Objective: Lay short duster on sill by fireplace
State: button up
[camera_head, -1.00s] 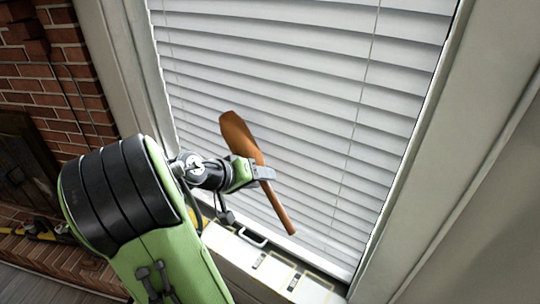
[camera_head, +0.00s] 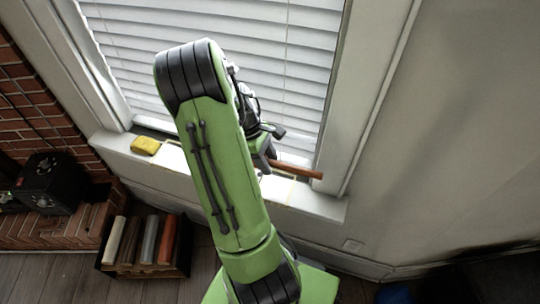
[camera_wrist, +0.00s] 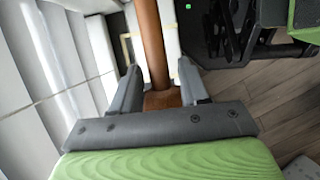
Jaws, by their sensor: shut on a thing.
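The short duster is an orange-brown stick; its handle (camera_head: 298,171) shows to the right of my gripper (camera_head: 268,158) in the head view. In the wrist view the duster (camera_wrist: 150,40) runs up from between the two fingers of my gripper (camera_wrist: 158,88), which is shut on it. My arm hides the duster's other end in the head view. The white sill (camera_head: 315,202) runs below the window beside the brick fireplace (camera_head: 22,100). The duster is over or close to the sill; I cannot tell whether it touches.
A yellow sponge-like block (camera_head: 146,145) lies on the sill's left part. A dark crate (camera_head: 180,262) with several upright items stands on the floor below. A black box (camera_head: 48,183) sits on the brick hearth (camera_head: 75,228). White blinds (camera_head: 290,70) hang behind the sill.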

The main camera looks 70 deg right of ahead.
jog(key=shift+r, duration=0.1)
notch_tip(320, 180, down, 11)
jog(key=b, duration=0.6)
jog(key=shift+b, duration=0.4)
jog(key=shift+f+b, duration=0.3)
jog(key=shift+f, duration=0.2)
jog(key=o, duration=1)
jog(key=p+v, duration=0.6)
jog(key=v, duration=1)
jog(key=shift+s, duration=0.1)
